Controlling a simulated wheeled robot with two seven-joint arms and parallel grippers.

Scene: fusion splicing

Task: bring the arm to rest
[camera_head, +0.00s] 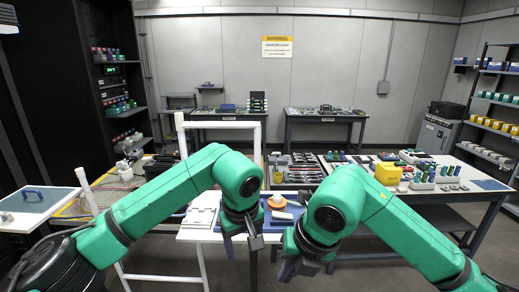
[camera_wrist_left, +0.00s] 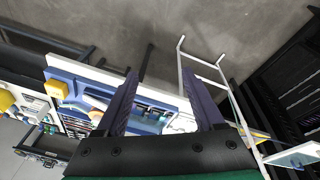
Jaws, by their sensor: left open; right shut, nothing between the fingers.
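My two green arms reach in from the lower left and lower right of the head view. My left gripper (camera_head: 242,246) points down in front of the near edge of the work table, with its fingers apart. In the left wrist view the dark fingers of the left gripper (camera_wrist_left: 160,73) are spread, with nothing between them. My right gripper (camera_head: 288,268) hangs low beside it, to the right, partly hidden by its own wrist. It is shut and I see nothing held in it.
A white table (camera_head: 196,235) with a blue fixture (camera_head: 268,222) stands just beyond the grippers. A white frame (camera_head: 257,150) rises at its left. A bench with a yellow block (camera_head: 388,173) and several small parts is at right. Grey floor (camera_wrist_left: 155,22) shows in the wrist view.

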